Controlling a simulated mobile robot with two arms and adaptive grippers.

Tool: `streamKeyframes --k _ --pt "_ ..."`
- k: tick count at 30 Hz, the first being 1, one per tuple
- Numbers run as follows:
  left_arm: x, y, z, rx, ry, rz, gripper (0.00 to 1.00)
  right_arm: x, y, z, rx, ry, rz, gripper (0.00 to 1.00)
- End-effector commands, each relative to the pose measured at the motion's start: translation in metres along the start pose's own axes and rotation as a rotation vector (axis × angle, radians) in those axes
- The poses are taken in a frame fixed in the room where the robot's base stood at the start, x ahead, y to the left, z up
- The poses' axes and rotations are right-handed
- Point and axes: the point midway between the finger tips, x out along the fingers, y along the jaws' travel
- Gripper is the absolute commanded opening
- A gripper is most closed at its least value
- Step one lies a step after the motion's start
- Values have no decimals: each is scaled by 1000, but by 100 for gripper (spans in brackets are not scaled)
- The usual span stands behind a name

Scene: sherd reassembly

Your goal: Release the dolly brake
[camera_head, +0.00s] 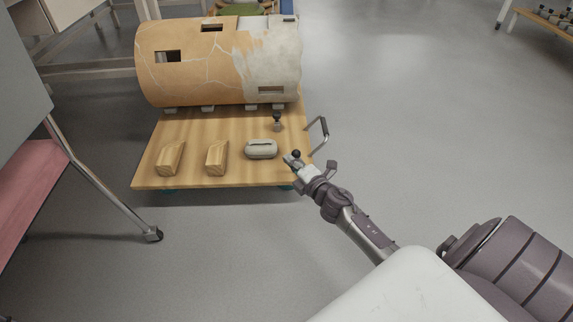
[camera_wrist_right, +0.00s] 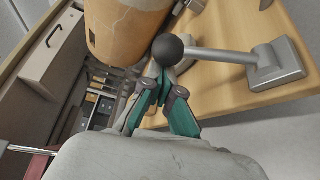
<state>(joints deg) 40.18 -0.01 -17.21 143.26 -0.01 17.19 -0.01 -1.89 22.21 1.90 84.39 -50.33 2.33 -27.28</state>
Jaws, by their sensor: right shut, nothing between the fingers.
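The dolly (camera_head: 235,175) has a flat wooden top and stands on the floor left of centre. In the right wrist view a brake lever (camera_wrist_right: 222,56) runs from a grey metal base (camera_wrist_right: 278,66) on the wood to a black ball knob (camera_wrist_right: 168,48). In the head view a black knob (camera_head: 297,154) shows at my right gripper (camera_head: 291,161), by the dolly's front right corner. My right gripper is shut and empty; its teal fingertips (camera_wrist_right: 165,80) are just below the knob in the wrist view. Whether they touch it I cannot tell. My left gripper is out of view.
A large cracked vessel (camera_head: 190,65) lies on the dolly's back. Two wooden wedges (camera_head: 169,158) (camera_head: 216,158), a grey-green object (camera_head: 261,149) and a small black-knobbed fitting (camera_head: 277,122) are in front. A metal handle (camera_head: 322,128) rises at the right edge. Floor to the right is clear.

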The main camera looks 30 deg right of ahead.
Motion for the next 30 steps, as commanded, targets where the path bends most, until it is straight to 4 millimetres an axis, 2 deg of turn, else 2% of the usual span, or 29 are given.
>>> streamKeyframes --k 16,20,29,30 --pt "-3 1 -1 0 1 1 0 -3 1 4 57 -2 31 0" --pt "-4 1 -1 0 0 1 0 -6 4 10 121 -3 68 0" --pt "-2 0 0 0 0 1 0 -18 10 31 114 -1 66 0" --pt "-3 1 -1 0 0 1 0 -20 8 34 160 -4 90 0"
